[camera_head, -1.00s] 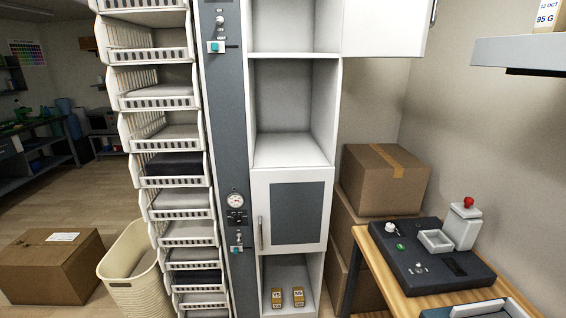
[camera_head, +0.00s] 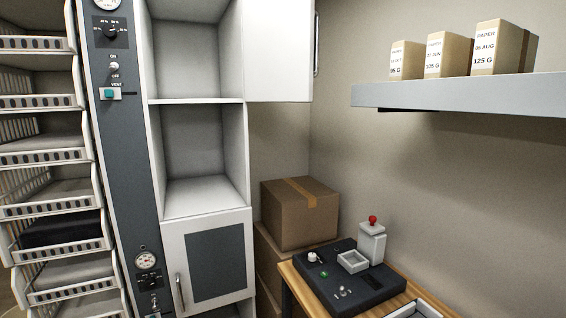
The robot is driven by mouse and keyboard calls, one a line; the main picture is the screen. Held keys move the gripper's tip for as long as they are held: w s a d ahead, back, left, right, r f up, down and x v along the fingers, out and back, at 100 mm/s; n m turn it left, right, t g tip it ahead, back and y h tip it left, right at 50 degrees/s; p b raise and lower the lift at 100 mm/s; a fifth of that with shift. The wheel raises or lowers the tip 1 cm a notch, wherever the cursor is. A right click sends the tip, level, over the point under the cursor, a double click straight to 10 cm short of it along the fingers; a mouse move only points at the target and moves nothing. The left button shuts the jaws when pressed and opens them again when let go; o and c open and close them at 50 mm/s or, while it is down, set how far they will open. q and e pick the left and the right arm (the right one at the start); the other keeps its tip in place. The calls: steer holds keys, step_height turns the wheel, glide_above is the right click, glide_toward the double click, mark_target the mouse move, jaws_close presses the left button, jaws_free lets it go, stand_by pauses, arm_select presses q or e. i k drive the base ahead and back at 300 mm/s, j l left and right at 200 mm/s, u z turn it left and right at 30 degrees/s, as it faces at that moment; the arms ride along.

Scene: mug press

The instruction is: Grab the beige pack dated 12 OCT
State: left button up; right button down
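Three beige paper packs stand upright in a row on the grey wall shelf (camera_head: 460,95) at the upper right. The leftmost and smallest pack (camera_head: 405,60) has a white label; its date is hard to read now, but it read 12 OCT, 95 G in the earlier view. The middle pack (camera_head: 448,57) is labelled 105 G, with a date that looks like JUN. The rightmost and largest pack (camera_head: 502,50) is labelled AUG, 125 G. Neither of my grippers is in view.
Below the shelf, a wooden table (camera_head: 295,290) holds a dark device (camera_head: 350,285) with a red-knobbed white part (camera_head: 371,240). Cardboard boxes (camera_head: 298,215) are stacked behind it. A white cabinet (camera_head: 195,200) and wire-basket rack (camera_head: 50,150) stand left. The space before the shelf looks clear.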

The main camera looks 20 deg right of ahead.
mark_target(408, 58)
steer(key=z, duration=1.4)
steer(key=j+u, duration=0.1)
